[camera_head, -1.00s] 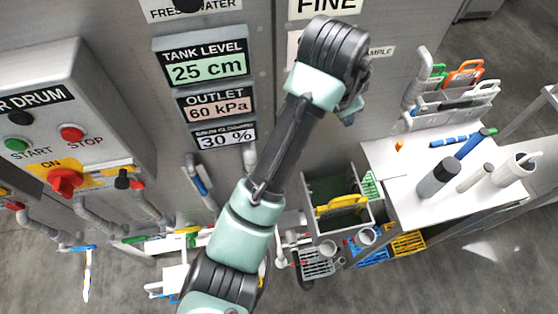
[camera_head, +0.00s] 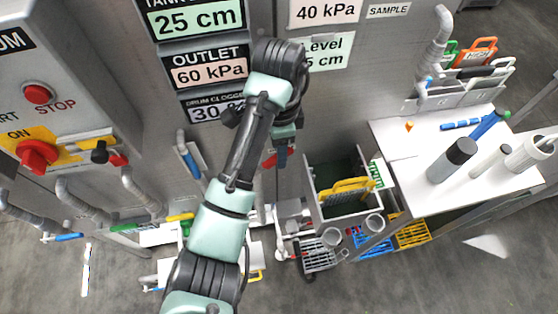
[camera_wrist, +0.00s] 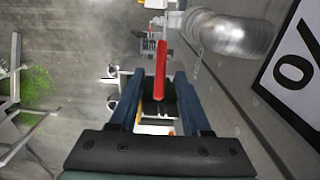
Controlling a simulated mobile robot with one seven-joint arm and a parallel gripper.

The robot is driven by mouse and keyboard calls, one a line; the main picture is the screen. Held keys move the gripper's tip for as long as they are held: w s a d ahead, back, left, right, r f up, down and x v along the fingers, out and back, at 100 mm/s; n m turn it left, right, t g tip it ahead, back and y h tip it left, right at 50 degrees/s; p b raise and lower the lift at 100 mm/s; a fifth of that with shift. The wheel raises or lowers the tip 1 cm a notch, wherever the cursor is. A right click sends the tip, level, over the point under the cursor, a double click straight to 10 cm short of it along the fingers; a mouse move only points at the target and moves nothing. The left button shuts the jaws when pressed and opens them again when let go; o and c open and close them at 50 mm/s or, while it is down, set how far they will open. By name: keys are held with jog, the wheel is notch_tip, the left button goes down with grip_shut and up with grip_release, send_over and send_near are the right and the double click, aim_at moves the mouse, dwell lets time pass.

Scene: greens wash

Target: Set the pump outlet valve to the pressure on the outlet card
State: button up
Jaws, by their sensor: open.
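The outlet card (camera_head: 208,67) on the grey panel reads 60 kPa in the head view. My gripper (camera_head: 281,158) points down in front of the panel, below the cards. In the wrist view my gripper (camera_wrist: 159,78) is open, with its two blue fingers apart. A red lever (camera_wrist: 160,68) appears between the fingers, not clamped; I cannot tell its exact depth. A red part (camera_head: 268,161) shows beside the fingers in the head view. I cannot tell whether this lever is the outlet valve's, and no pressure scale is readable.
A silver pipe elbow (camera_wrist: 235,35) is close to the right finger in the wrist view. A grey bin (camera_head: 312,205) stands below right, beside a white table (camera_head: 405,150) with bottles. A control box (camera_head: 75,60) with start and stop buttons juts out at left.

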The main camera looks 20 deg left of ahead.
aim_at(270, 163)
jog(key=shift+f, duration=1.5)
grip_shut()
dwell(0.4)
